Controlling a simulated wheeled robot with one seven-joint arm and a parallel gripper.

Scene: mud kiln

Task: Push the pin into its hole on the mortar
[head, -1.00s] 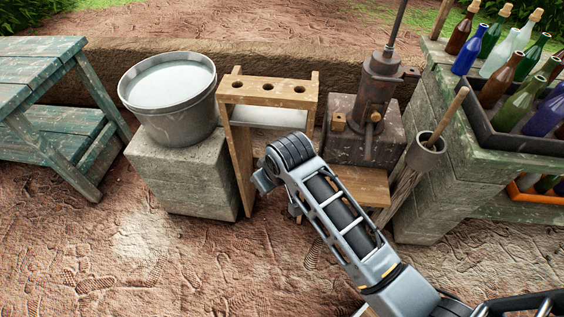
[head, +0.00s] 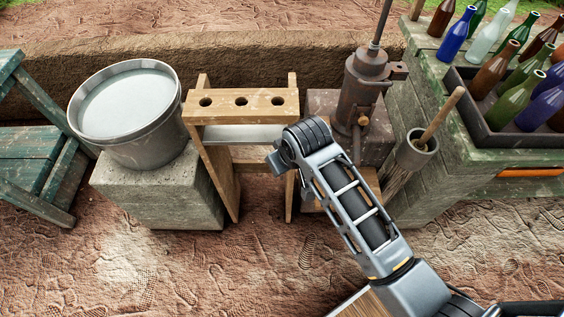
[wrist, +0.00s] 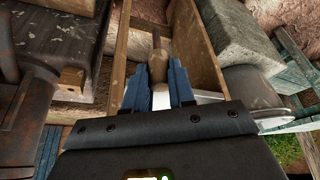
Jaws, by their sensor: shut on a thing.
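My gripper (wrist: 158,74) has its blue fingers shut on a brown wooden piece (wrist: 157,66), which I take to be the pin. It has a rounded body and a thinner, darker end. The mortar appears to be the rusty iron cylinder (head: 364,92) with a rod rising from its top, standing on a dark block. A brown knob shows low on its front. In the wrist view the cylinder (wrist: 28,112) is at the left, apart from the held piece. In the head view my wrist hides the fingers and pin. I cannot make out the hole.
A wooden rack (head: 222,115) with three holes stands left of my wrist. A grey bucket (head: 170,120) sits on a stone block (head: 150,200) further left. A grey cup with a wooden handle (head: 416,150) stands right of the cylinder. A bottle crate (head: 480,135) is on the right bench.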

